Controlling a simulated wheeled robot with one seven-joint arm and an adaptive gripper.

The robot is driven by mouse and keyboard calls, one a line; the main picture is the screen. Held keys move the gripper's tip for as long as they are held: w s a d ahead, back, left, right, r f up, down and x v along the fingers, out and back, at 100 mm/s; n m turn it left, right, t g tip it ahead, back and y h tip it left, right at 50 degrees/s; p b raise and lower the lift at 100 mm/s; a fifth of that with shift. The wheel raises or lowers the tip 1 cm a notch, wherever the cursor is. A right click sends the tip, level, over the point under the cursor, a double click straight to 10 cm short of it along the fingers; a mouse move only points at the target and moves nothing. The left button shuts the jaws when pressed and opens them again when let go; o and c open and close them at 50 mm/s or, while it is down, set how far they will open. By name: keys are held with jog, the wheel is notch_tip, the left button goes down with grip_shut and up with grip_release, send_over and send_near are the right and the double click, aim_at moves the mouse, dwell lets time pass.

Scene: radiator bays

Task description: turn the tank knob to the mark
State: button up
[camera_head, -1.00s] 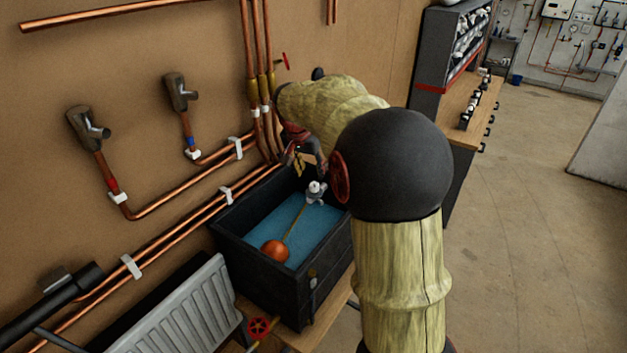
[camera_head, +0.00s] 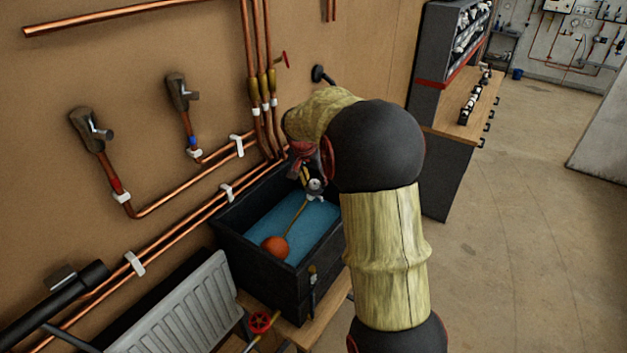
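The tank (camera_head: 248,259) is a black open box of blue water on a wooden bench below the pipes. An orange float (camera_head: 275,247) on a thin rod lies in the water. The rod leads up to a small round grey-white knob-like fitting (camera_head: 314,185) at the tank's far right. My gripper (camera_head: 306,177) is at this fitting, mostly hidden by my arm; whether its fingers touch it or are closed cannot be seen. A red wheel (camera_head: 261,321) sits on a pipe below the tank's front. I cannot make out a mark.
Copper pipes (camera_head: 185,195) run along the brown wall at the left, with two tap fittings (camera_head: 90,130) above. A white radiator (camera_head: 185,310) stands at the lower left. A shelf bench (camera_head: 447,150) stands behind my arm. Floor at the right is clear.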

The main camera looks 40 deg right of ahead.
jog(key=shift+c, duration=1.2)
grip_shut()
jog(key=shift+n, duration=0.4)
jog(key=n+t+y+b, duration=0.1)
jog(key=n, duration=0.2)
jog(key=n+b, duration=0.1)
jog(key=n, duration=0.1)
jog(key=shift+s+d+n+t+y, duration=0.1)
jog(key=shift+d+n+t+y, duration=0.1)
jog(key=shift+n+t+y, duration=0.2)
jog(key=n+y+b, duration=0.1)
jog(key=n, duration=0.1)
jog(key=n+y+b, duration=0.1)
jog(key=n+b, duration=0.1)
jog(key=n, duration=0.1)
jog(key=shift+d, duration=0.1)
jog(key=shift+r+n+b, duration=0.1)
jog(key=shift+n+b, duration=0.2)
jog(key=shift+o, duration=1.8)
grip_release()
